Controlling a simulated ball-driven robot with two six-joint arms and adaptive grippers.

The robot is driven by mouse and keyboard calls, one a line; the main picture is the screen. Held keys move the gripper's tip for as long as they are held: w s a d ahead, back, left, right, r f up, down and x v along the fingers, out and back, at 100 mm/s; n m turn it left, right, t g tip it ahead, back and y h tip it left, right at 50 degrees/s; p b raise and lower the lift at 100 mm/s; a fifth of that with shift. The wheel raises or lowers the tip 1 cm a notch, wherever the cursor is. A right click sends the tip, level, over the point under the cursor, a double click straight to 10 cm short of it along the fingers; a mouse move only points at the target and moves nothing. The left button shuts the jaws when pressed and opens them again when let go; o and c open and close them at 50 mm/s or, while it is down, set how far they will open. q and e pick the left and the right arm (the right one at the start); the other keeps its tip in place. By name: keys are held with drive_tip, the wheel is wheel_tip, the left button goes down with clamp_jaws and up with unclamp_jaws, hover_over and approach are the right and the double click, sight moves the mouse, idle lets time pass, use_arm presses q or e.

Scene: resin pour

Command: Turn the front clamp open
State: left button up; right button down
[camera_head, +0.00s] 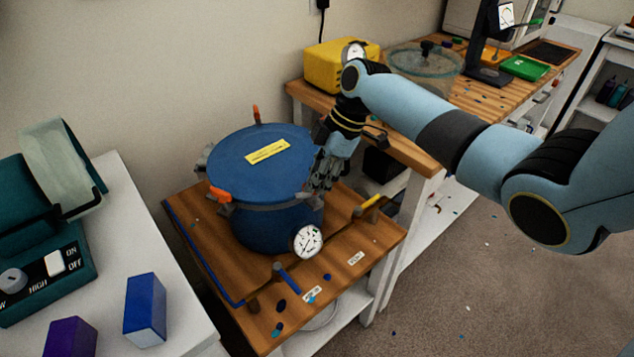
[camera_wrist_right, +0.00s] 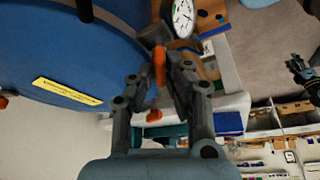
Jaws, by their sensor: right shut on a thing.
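The blue pot (camera_head: 268,225) stands on a wooden stand, and its blue lid (camera_head: 240,150) carries a yellow label. Orange clamp handles show at the lid's back (camera_head: 256,112) and left front (camera_head: 220,194). My right gripper (camera_head: 320,184) reaches down at the lid's right edge, near the gauge. In the right wrist view its fingers (camera_wrist_right: 160,88) are shut on an orange clamp handle (camera_wrist_right: 159,65) beside the lid rim. The fingers hide this handle in the head view. A dark, fingered shape that looks like my left gripper (camera_wrist_right: 300,72) is small at the right of the wrist view.
The white dial gauge (camera_head: 307,241) sticks out at the pot's front right. A blue-handled valve (camera_head: 287,277) and a yellow-handled one (camera_head: 369,206) are on the wooden stand (camera_head: 345,240). A bench behind holds a yellow box (camera_head: 325,68) and a clear vessel (camera_head: 405,68).

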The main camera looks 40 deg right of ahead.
drive_tip(key=n+g+b, duration=0.2)
drive_tip(key=n, duration=0.3)
drive_tip(key=shift+w+b, duration=0.1)
drive_tip(key=shift+b, duration=0.2)
drive_tip(key=shift+n, duration=0.3)
drive_tip(key=c, duration=1.4)
unclamp_jaws()
drive_tip(key=shift+o, duration=0.2)
drive_tip(key=v, duration=1.2)
drive_tip(key=shift+w+d+f, duration=0.1)
drive_tip(key=shift+d+f, duration=0.05)
drive_tip(key=shift+f, duration=0.05)
